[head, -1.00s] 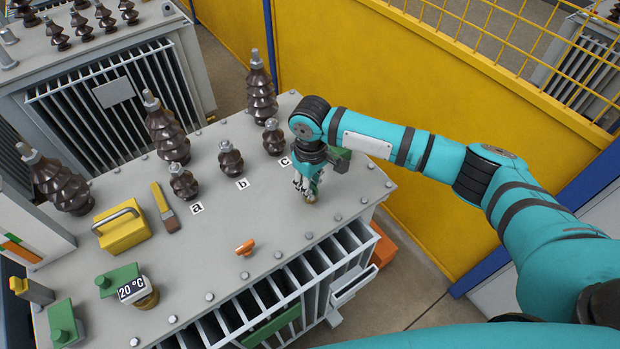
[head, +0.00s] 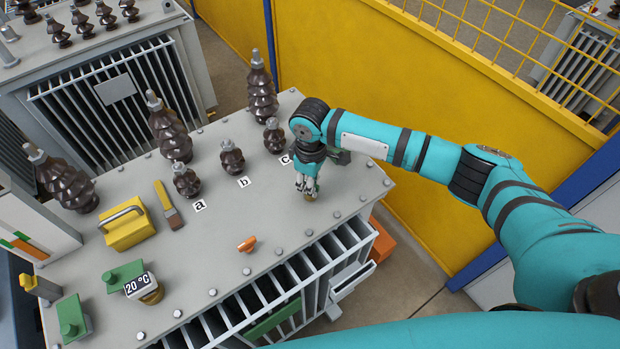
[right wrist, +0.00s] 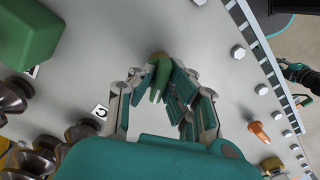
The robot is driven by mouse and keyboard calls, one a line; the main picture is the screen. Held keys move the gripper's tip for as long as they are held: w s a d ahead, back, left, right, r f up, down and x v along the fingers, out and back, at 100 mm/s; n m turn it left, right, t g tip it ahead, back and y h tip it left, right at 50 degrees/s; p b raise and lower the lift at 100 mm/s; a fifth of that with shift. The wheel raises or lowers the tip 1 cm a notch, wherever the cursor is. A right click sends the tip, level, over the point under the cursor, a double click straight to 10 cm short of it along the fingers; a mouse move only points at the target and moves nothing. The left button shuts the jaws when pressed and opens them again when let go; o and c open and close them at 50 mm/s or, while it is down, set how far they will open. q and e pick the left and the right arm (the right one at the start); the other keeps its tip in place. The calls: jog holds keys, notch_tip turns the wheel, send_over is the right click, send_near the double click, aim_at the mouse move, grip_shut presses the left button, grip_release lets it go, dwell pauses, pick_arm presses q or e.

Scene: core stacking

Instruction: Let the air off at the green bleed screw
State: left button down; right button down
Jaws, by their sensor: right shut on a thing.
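Brown bushings (head: 187,180) marked a, b and c stand behind and left of my right gripper. A green box (right wrist: 28,35) is close beside it. An orange handle (head: 246,244), a yellow block (head: 125,226) and a brush (head: 168,206) lie further left. Bolts line the front edge.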

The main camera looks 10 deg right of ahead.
jog(key=shift+r, duration=0.1)
jog(key=shift+r+n+p, duration=0.1)
jog(key=shift+n+p, duration=0.3)
jog(key=shift+p, duration=0.05)
jog(key=shift+n+p, duration=0.3)
jog(key=shift+n, duration=0.7)
jog(key=shift+n+p, duration=0.4)
jog(key=shift+n, duration=0.2)
jog(key=c, duration=1.3)
grip_release()
